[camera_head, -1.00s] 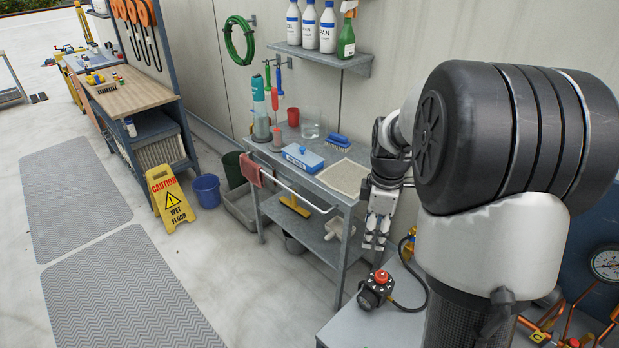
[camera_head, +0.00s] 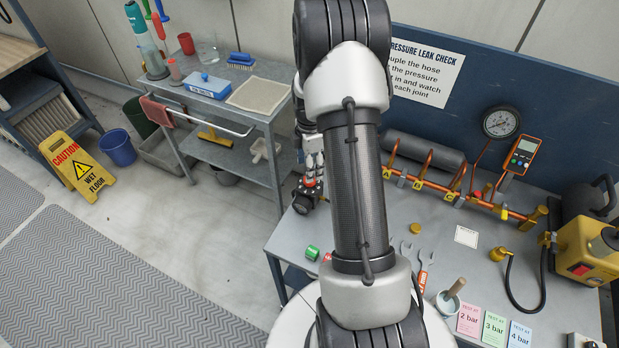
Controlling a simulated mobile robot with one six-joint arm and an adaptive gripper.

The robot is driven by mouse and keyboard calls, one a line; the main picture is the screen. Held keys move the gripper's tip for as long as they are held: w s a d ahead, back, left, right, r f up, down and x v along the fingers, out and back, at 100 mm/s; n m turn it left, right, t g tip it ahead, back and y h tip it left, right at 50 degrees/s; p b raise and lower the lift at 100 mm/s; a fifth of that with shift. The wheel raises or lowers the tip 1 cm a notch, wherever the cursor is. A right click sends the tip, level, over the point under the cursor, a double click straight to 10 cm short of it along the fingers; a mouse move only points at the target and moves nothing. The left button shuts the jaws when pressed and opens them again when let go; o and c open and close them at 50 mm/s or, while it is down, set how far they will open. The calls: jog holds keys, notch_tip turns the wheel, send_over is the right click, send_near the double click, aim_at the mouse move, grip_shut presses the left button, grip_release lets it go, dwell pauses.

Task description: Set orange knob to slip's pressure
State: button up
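A small dark regulator (camera_head: 306,198) with a red-orange knob (camera_head: 309,182) on top stands near the left edge of the grey bench. My gripper (camera_head: 314,172) points down just above the knob, partly hidden behind my arm. Whether its fingers touch the knob or how far apart they are cannot be told. A small white slip (camera_head: 466,236) lies on the bench right of my arm; its writing is too small to read. Pink 2 bar (camera_head: 470,320), green 3 bar (camera_head: 494,327) and blue 4 bar (camera_head: 519,334) cards lie near the front edge.
A copper pipe manifold (camera_head: 430,184) with a round gauge (camera_head: 500,122) stands at the bench's back. A yellow machine (camera_head: 587,250) stands at right. A grey shelf table (camera_head: 228,122) stands left of the bench.

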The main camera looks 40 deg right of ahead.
notch_tip(320, 180, down, 6)
jog(key=shift+r+b, duration=0.25)
jog(key=shift+b, duration=0.2)
jog(key=shift+c, duration=0.5)
jog(key=c, duration=1)
